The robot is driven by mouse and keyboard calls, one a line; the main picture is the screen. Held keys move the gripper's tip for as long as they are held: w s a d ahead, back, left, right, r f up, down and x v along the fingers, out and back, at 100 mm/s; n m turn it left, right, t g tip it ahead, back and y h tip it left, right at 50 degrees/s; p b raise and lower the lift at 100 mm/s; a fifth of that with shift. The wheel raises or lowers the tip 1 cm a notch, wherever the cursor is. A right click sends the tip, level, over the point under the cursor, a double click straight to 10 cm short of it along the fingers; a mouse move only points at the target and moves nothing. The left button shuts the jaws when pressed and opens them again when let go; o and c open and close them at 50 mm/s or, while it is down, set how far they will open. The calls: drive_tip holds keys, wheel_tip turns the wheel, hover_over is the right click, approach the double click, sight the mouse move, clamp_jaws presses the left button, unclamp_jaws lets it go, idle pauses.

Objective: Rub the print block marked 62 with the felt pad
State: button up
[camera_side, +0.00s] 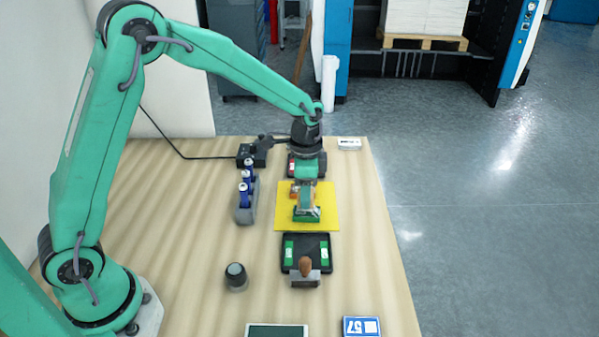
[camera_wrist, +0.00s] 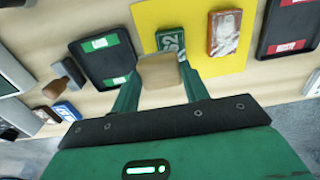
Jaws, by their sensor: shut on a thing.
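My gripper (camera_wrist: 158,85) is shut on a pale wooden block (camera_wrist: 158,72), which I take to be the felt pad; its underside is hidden. The green print block marked 62 (camera_wrist: 170,40) lies on a yellow sheet (camera_wrist: 155,14), just beyond the held pad and partly covered by it. In the side view my gripper (camera_side: 307,205) is directly over the green block (camera_side: 307,215). I cannot tell whether the pad touches it. A red-and-white block (camera_wrist: 225,33) lies beside it on the sheet.
A black tray with green labels (camera_side: 305,240) stands in front of the sheet, with a brown-handled tool (camera_side: 305,266) at its near edge. A red-labelled tray (camera_wrist: 290,30) is behind. A bottle rack (camera_side: 245,205), a dark cup (camera_side: 236,277) and a blue block marked 57 (camera_side: 361,326) stand around.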

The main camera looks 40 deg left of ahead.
drive_tip(key=shift+r, duration=2.05)
drive_tip(key=shift+w, duration=0.1)
